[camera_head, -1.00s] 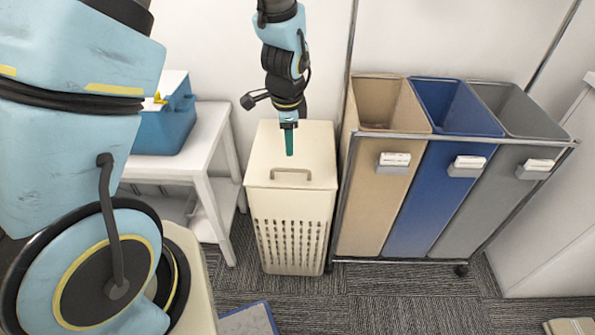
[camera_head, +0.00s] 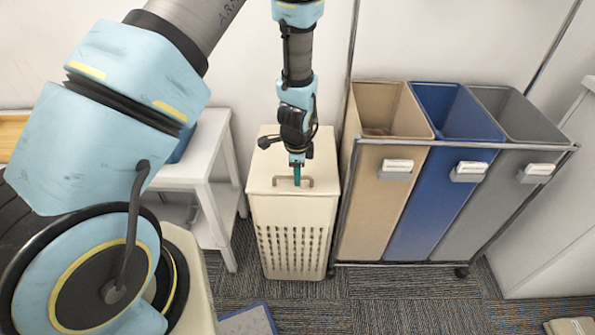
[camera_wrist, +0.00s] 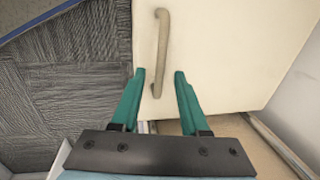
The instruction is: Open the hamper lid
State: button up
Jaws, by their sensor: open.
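The cream hamper (camera_head: 291,238) with a slotted front stands on the carpet in the head view, and its lid (camera_head: 262,172) is closed. A beige bar handle (camera_head: 279,181) sits near the lid's front edge. My gripper (camera_head: 297,180) is above the lid at the handle, pointing down. In the wrist view my gripper (camera_wrist: 159,78) is open, with two teal fingers apart. The handle (camera_wrist: 161,45) lies lengthwise there, its near end reaching between the fingertips. The lid (camera_wrist: 215,50) fills the space behind. I cannot tell whether a finger touches the handle.
A rolling metal-framed sorter with beige (camera_head: 385,215), blue (camera_head: 433,210) and grey (camera_head: 480,215) bins stands close on the hamper's right. A white side table (camera_head: 200,160) stands on its left. Carpet (camera_head: 390,300) in front is mostly open, with a blue-edged flat object (camera_head: 250,320) on it.

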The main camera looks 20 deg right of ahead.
jog(key=shift+f, duration=0.15)
jog(key=shift+c, duration=0.2)
grip_shut()
dwell(1.2)
